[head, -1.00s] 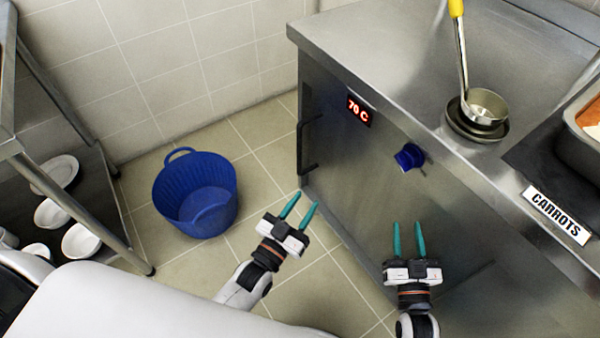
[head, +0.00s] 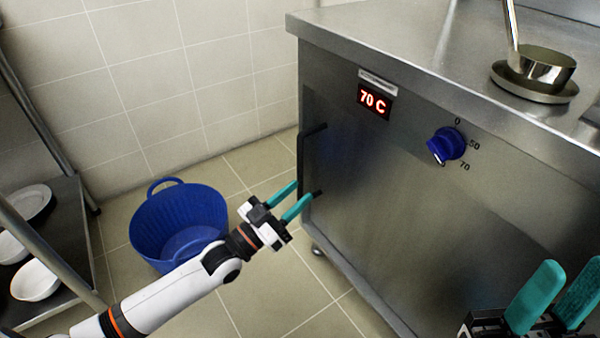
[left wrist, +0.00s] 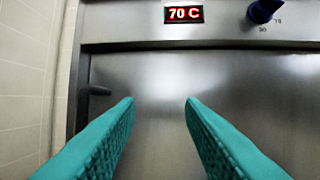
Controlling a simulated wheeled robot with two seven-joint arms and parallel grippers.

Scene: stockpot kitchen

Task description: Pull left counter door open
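The left counter door (head: 370,190) is a steel panel that looks closed. Its black bar handle (head: 303,160) stands upright at the panel's left edge. My left gripper (head: 304,190) is open and empty, its teal fingertips by the handle's lower end; contact cannot be told. In the left wrist view the fingers (left wrist: 158,103) are wide apart in front of the bare door panel (left wrist: 160,75). A dark handle end (left wrist: 97,90) shows left of the left finger, not between the fingers. My right gripper (head: 573,268) is open and empty at the lower right, before the counter.
A blue basket (head: 178,225) stands on the floor left of my left gripper. A shelf with white dishes (head: 36,281) is at the far left. A blue knob (head: 446,146) sticks out of the counter front beside a 70 C display (head: 374,100). A ladle and pot (head: 541,70) stand on top.

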